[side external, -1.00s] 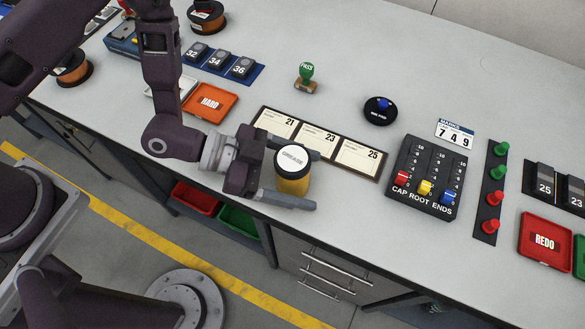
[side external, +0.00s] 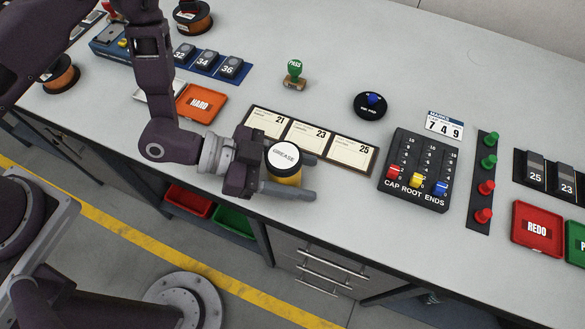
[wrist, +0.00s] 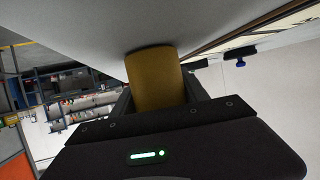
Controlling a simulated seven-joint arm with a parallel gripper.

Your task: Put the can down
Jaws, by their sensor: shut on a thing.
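The can (side external: 284,176) is amber with a white lid marked GREASE. It is upright at the front edge of the bench, just in front of the card holder (side external: 346,165). My gripper (side external: 289,178) comes in from the left and is shut on the can, with one finger on each side. In the wrist view the can (wrist: 158,82) stands between the fingers, and its far end appears against the grey bench top (wrist: 80,35). I cannot tell whether its base touches the bench. The near finger hides the can's lower part in the side view.
A block with coloured sliders (side external: 416,172) is to the right, beside a strip of green and red knobs (side external: 483,190). A red REDO tray (side external: 537,229) is farther right. An orange HARD tray (side external: 201,103) is behind the arm.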

